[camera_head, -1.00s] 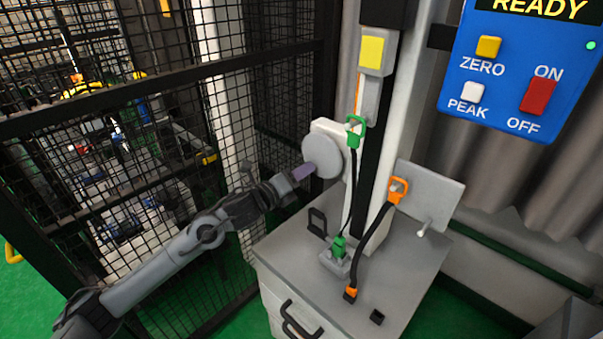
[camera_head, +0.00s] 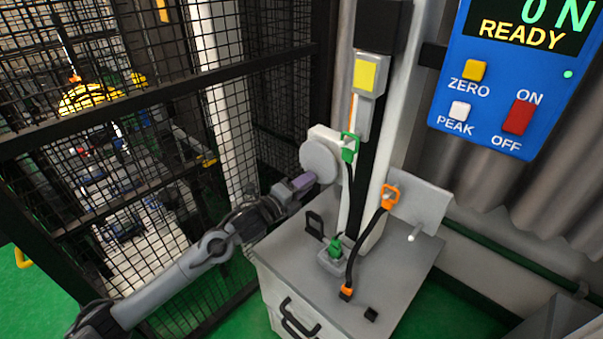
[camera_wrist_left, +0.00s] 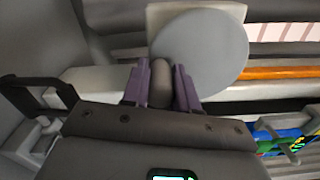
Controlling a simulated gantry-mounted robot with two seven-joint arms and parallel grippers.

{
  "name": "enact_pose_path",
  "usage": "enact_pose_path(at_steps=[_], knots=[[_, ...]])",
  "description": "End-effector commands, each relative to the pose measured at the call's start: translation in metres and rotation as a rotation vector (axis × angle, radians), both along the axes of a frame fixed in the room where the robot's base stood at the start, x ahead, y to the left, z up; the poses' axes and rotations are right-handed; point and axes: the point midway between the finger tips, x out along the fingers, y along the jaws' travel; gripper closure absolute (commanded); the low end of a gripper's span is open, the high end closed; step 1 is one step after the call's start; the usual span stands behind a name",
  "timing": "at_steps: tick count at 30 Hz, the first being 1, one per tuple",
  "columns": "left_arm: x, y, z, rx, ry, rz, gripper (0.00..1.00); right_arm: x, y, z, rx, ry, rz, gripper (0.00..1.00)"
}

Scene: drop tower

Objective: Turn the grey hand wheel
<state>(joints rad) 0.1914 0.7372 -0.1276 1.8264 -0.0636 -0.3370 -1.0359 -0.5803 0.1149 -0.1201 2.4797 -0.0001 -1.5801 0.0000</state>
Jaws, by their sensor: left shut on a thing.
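The grey hand wheel (camera_head: 320,161) is a round disc on the side of the white tower housing. It also shows in the left wrist view (camera_wrist_left: 215,50), with a rounded grey handle (camera_wrist_left: 161,84) sticking out near its rim. My left gripper (camera_head: 304,182) reaches in from the left at the lower edge of the wheel. In the left wrist view its purple fingers (camera_wrist_left: 161,86) stand on both sides of the handle and are shut on it. My right gripper is not in view.
A grey cabinet top (camera_head: 400,285) carries a green connector (camera_head: 335,247) and an orange-ended black cable (camera_head: 353,255). A blue panel (camera_head: 505,100) reading "READY" hangs at the upper right. A black mesh fence (camera_head: 110,180) stands behind my left arm.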

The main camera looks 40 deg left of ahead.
Motion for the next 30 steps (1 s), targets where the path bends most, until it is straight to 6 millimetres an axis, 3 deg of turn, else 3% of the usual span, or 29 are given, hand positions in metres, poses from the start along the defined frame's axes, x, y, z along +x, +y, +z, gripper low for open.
enact_pose_path(at_steps=[1,30], knots=[[0.0,-0.003,0.005,-0.049,0.005,-0.002,1.0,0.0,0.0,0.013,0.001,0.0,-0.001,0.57],[-0.003,-0.043,0.025,-0.968,0.072,-0.003,1.0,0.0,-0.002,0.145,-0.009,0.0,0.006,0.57]])
